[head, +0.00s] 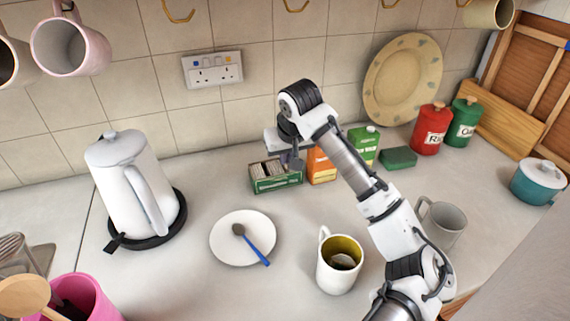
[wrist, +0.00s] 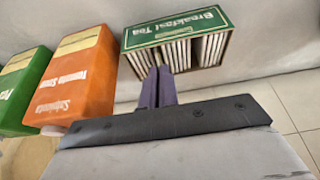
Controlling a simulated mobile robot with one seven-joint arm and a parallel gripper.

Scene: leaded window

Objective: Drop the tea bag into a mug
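The green tea box (head: 276,181), labelled Breakfast Tea, stands open on the counter near the wall. In the wrist view, the box (wrist: 176,32) shows several pale tea bags (wrist: 209,50) in upright rows. My gripper (head: 291,162) is at the box in the head view. In the wrist view its purple fingers (wrist: 158,70) are together, with their tips overlapping the box edge and no tea bag visible between them. A white mug (head: 335,277) with a yellow inside holds something dark and pale, perhaps a tea bag. A grey mug (head: 446,224) stands right of my arm.
An orange carton (head: 320,166) and a green carton (head: 364,146) stand right of the box. A white plate (head: 228,249) with a blue-handled spoon (head: 252,245) lies in front. A white kettle (head: 128,180) is left. Mugs (head: 72,45) hang above. Counter between kettle and box is clear.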

